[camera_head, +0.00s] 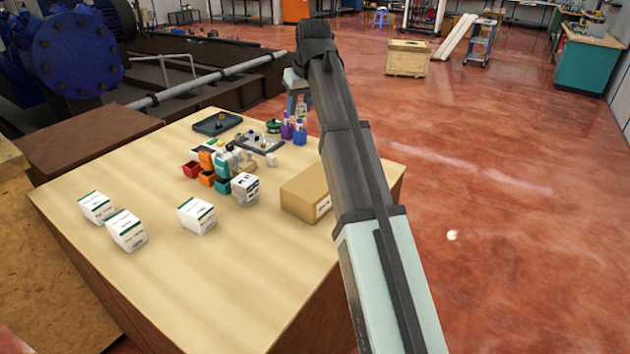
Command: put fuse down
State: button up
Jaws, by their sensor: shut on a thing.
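My gripper (298,112) hangs from my wrist over the far right part of the wooden table (215,285), above the blue and purple holders. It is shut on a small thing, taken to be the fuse. The fuse itself is too small and too hidden by the gripper to make out. I cannot tell whether it touches anything below.
Purple and blue holders (299,137) stand below my gripper. A grey tray with parts (258,143), a dark tray (217,123), coloured bins (207,179), several white boxes (197,215) and a cardboard box (306,191) occupy the table. Its front is clear.

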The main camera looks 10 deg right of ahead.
jog(key=s+d, duration=0.3)
jog(key=s, duration=0.3)
jog(key=n, duration=0.1)
send_over(311, 177)
jog(key=s, duration=0.2)
notch_tip(311, 177, down, 3)
jog(key=shift+w+d+f, duration=0.1)
jog(key=shift+d+f, duration=0.1)
jog(key=shift+f, duration=2.3)
jog(key=shift+d+f, duration=0.15)
jog(key=shift+f, duration=2.3)
jog(key=shift+f, duration=0.15)
jog(key=o, duration=1)
jog(key=v, duration=1.2)
jog(key=shift+w+d+r, duration=0.1)
jog(key=shift+d+r, duration=0.1)
jog(key=shift+r, duration=0.05)
